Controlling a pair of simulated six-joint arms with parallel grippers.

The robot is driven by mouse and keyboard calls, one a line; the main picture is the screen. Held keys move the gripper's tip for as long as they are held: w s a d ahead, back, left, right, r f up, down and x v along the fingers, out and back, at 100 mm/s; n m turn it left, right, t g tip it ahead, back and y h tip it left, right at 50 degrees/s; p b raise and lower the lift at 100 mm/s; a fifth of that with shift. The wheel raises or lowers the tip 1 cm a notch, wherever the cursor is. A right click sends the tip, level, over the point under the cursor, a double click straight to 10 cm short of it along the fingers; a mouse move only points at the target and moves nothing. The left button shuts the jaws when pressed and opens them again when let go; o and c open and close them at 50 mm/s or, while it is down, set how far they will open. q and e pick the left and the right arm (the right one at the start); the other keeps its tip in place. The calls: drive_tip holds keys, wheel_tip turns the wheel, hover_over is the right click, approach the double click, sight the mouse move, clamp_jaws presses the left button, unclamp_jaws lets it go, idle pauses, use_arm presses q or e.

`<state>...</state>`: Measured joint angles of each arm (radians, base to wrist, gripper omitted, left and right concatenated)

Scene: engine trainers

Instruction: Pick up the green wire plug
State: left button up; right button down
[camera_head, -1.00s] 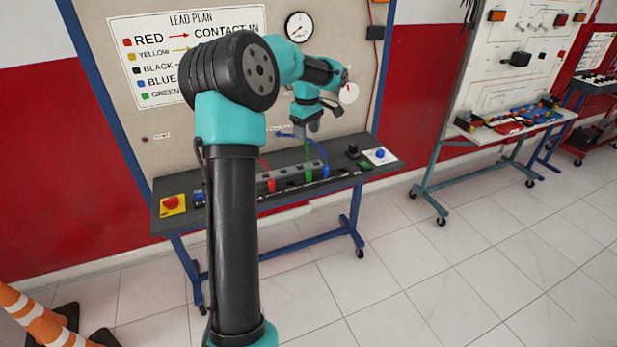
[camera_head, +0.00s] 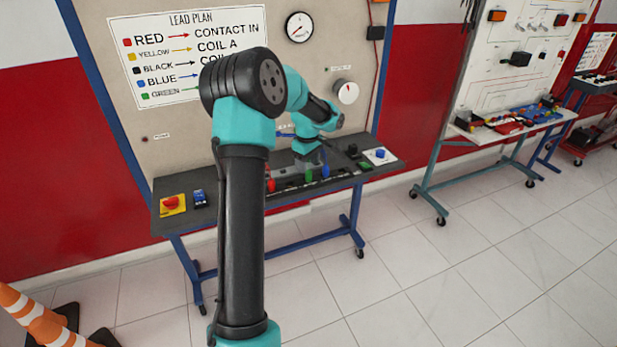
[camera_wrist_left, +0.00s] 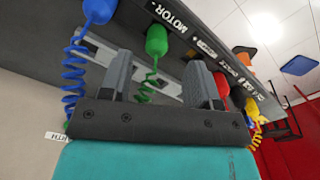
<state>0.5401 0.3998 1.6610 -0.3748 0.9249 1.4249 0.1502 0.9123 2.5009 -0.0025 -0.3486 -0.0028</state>
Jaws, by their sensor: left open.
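The green wire plug (camera_head: 310,174) hangs at the front of the dark bench, between the red plug (camera_head: 271,184) and the blue plug (camera_head: 325,170). In the left wrist view the green plug (camera_wrist_left: 156,40) appears between and just beyond my fingertips, with its coiled green wire (camera_wrist_left: 150,82) running down between the fingers. My left gripper (camera_head: 309,158) is just above the green plug in the head view; in the wrist view the left gripper (camera_wrist_left: 160,62) is open and empty. I cannot tell whether a finger touches the plug. My right gripper is not in view.
The blue plug (camera_wrist_left: 100,10) is close to one finger. A yellow coiled wire (camera_wrist_left: 252,108) is beyond the other finger. The bench (camera_head: 230,205) also carries a red button (camera_head: 171,203) at left and a blue knob (camera_head: 380,153) at right. The lead-plan board stands behind.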

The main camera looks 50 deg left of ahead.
sight(309, 170)
use_arm(q)
drive_tip(key=shift+f, duration=0.15)
drive_tip(key=shift+w+f, duration=0.2)
drive_tip(key=shift+f, duration=2.4)
drive_tip(key=c, duration=1)
